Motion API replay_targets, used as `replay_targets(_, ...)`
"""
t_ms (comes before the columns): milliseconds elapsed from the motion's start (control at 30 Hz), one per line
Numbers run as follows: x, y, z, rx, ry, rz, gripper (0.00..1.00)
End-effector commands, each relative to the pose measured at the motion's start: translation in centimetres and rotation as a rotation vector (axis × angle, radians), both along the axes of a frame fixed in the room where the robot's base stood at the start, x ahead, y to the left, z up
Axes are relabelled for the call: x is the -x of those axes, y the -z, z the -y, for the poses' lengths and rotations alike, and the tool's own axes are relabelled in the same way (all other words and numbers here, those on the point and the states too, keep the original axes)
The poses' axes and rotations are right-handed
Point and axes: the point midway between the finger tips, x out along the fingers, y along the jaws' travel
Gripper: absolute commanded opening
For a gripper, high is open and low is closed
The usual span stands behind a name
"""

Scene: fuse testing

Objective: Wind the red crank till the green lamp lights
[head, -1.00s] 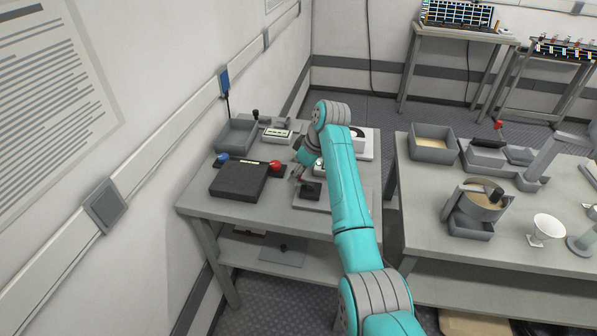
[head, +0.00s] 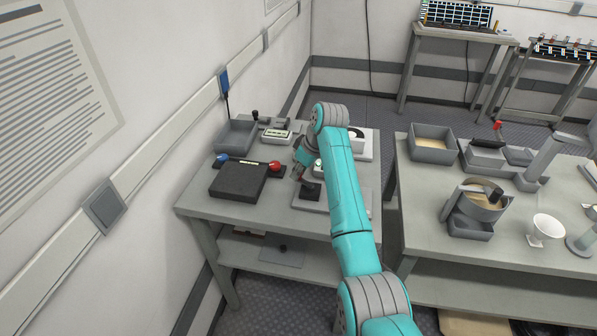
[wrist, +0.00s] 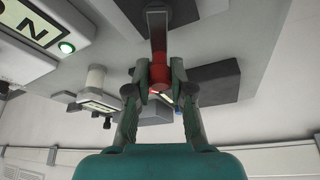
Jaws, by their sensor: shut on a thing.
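In the wrist view my gripper (wrist: 159,88) is shut on the red grip of the crank (wrist: 159,72). A grey crank arm (wrist: 158,38) runs from the grip to a dark block. In the head view my gripper (head: 299,174) is at the small bench, mostly hidden by my arm. The crank's grip is not clearly visible there.
The bench (head: 205,203) also bears a black box (head: 238,182) with blue and red knobs behind it, and a grey tray (head: 236,136). A second bench (head: 412,185) with trays and a white cup (head: 546,229) stands to the right, across a narrow gap.

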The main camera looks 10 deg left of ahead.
Motion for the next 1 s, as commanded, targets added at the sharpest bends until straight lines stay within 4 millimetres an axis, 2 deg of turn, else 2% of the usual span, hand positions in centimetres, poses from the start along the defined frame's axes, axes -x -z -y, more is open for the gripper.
replay_targets(133,0.0,0.0,0.0,0.0,0.0,-0.001,0.0)
replay_targets(167,0.0,0.0,0.0,0.0,0.0,-0.001,0.29)
replay_targets(233,0.0,0.0,0.0,0.001,-0.001,-0.001,0.46)
replay_targets(533,0.0,0.0,0.0,0.0,-0.001,0.0,0.47)
replay_targets(667,0.1,-0.7,0.3,-0.001,-0.001,0.002,0.47)
replay_targets(767,0.3,-2.0,0.7,-0.001,-0.001,0.002,0.47)
replay_targets(1000,1.0,-6.3,2.4,-0.001,0.0,0.003,0.47)
